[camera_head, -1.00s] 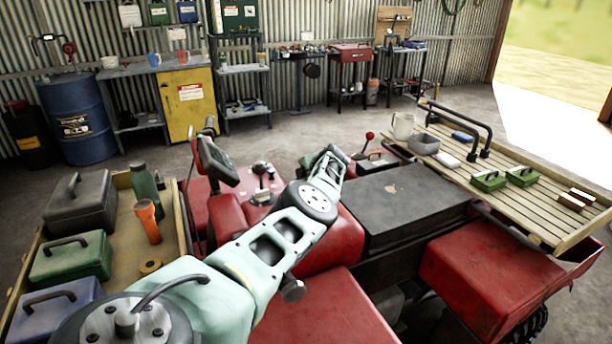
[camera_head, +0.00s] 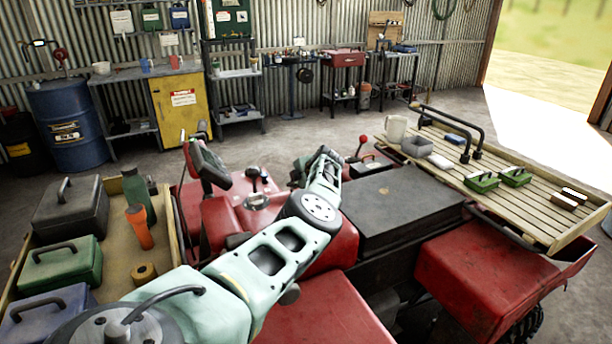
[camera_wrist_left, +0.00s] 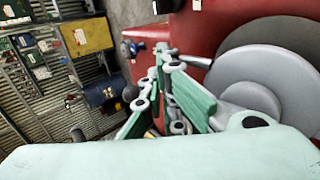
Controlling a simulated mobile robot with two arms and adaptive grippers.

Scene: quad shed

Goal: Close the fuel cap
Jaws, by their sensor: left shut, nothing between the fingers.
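The red quad (camera_head: 330,255) fills the middle of the head view. My left arm reaches over it from the lower left. My left gripper (camera_head: 318,158) is at the far end of the arm, over the quad's body, small and partly hidden by my wrist. In the left wrist view the gripper (camera_wrist_left: 160,62) is shut and empty, its green finger pads beside the red bodywork (camera_wrist_left: 205,30). Large round grey parts (camera_wrist_left: 245,100) sit right of the fingers. I cannot tell whether one is the fuel cap, or whether the fingers touch them. My right gripper is out of view.
A display on a post (camera_head: 207,163) and a red-knobbed lever (camera_head: 363,140) stand up from the quad. A slatted rack (camera_head: 535,205) with small boxes is at the right. A tray with cases, an orange torch (camera_head: 139,225) and a green bottle (camera_head: 138,190) is at the left.

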